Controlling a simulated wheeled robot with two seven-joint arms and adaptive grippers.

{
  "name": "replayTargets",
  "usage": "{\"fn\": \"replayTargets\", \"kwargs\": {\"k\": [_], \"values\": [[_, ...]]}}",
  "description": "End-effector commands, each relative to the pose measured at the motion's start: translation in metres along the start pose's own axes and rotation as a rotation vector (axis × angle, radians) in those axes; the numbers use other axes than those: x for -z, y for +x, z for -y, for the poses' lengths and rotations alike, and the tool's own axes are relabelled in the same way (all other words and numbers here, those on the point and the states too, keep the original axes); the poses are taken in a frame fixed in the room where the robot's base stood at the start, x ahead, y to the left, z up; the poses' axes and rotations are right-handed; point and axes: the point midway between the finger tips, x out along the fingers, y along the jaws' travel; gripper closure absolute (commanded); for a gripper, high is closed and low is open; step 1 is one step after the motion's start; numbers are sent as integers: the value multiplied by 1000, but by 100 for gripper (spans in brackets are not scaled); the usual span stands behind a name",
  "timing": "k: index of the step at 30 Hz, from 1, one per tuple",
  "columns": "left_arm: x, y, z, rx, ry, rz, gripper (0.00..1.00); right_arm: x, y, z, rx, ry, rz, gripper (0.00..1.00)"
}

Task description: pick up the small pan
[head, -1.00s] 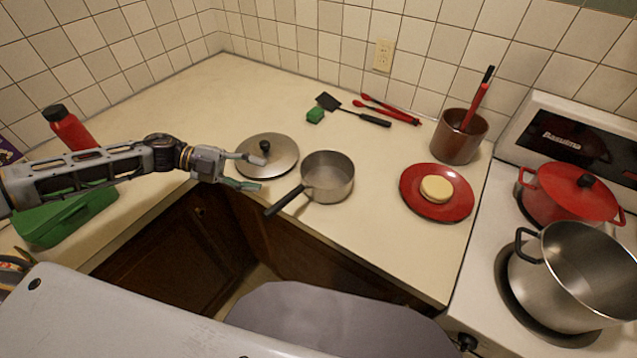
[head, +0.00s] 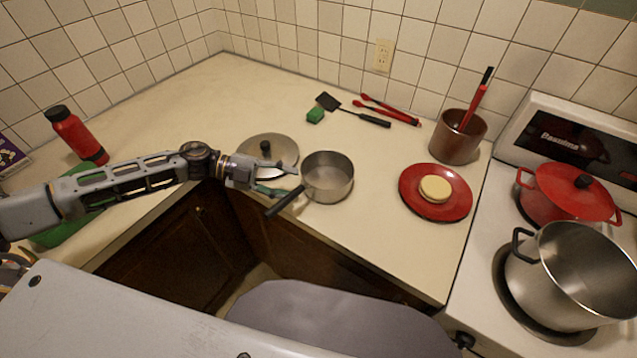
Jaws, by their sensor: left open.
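The small pan (head: 328,178) is a steel saucepan standing upright on the counter near its front edge. Its dark handle (head: 285,203) points to the lower left, toward the edge. My left gripper (head: 288,180) is open just left of the pan, low over the counter, with its fingertips close to the pan's wall and above the handle. I cannot tell whether a finger touches the pan. Nothing is between the fingers that I can see. My right gripper is out of view.
A steel lid (head: 270,150) lies behind my left gripper, partly hidden by it. A red plate (head: 436,192) with a pale round item is to the right. The stove is at right.

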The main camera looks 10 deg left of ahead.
Motion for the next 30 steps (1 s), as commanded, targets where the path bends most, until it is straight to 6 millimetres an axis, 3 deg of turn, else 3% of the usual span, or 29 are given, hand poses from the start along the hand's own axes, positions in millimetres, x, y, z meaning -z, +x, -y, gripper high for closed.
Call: {"fn": "replayTargets", "kwargs": {"k": [16,30], "values": [[0,6,0,0,-1,0,55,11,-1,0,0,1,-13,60],[4,44,-1,1,0,-1,55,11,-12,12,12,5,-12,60]]}}
